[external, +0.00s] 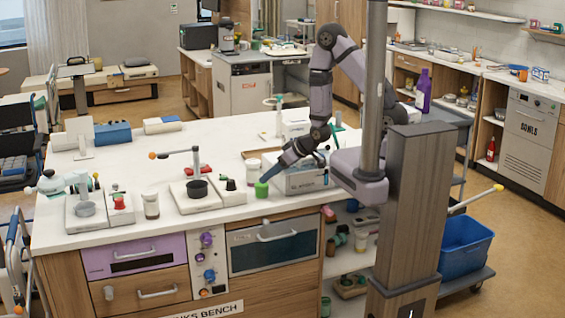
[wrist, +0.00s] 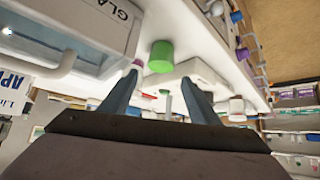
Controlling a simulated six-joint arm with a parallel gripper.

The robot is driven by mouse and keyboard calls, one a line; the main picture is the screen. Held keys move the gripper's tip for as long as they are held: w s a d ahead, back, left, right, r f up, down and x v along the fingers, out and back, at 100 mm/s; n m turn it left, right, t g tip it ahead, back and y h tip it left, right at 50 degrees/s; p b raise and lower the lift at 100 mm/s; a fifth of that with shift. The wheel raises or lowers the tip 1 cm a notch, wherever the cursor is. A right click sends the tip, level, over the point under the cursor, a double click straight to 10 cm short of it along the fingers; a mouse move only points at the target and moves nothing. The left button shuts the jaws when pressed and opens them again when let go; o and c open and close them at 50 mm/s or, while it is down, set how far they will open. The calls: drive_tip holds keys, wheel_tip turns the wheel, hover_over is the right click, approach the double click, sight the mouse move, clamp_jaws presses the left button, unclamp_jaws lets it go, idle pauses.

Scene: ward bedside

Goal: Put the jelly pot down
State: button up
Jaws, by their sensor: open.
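A small green pot, which looks like the jelly pot (external: 261,190), stands upright on the white bench top near its front edge. It also shows in the wrist view (wrist: 161,57), just beyond and roughly between my fingertips. My gripper (external: 265,179) is open and reaches down from the right, its tips just above and beside the pot. In the wrist view my two fingers (wrist: 161,75) are spread with nothing held between them. The external view does not show clearly whether a finger touches the pot.
A grey-white box-shaped appliance (external: 300,177) stands close right of the pot. A jar (external: 253,171) is just behind it, and a scale with a black bowl (external: 197,188) is to the left. The bench's white top (external: 225,137) is clear farther back.

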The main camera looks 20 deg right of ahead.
drive_tip(key=shift+w+a+f+b, duration=0.35)
drive_tip(key=shift+f+b, duration=0.1)
drive_tip(key=shift+b, duration=0.25)
drive_tip(key=shift+w+f+b, duration=0.2)
drive_tip(key=shift+f+b, duration=0.1)
drive_tip(key=shift+b, duration=0.2)
drive_tip(key=shift+p+x, duration=0.65)
drive_tip(key=shift+x, duration=1.85)
drive_tip(key=shift+a, duration=0.1)
drive_tip(key=shift+r, duration=0.1)
drive_tip(key=c, duration=1)
drive_tip(key=shift+r, duration=0.15)
drive_tip(key=shift+r+b, duration=0.85)
drive_tip(key=shift+r, duration=4)
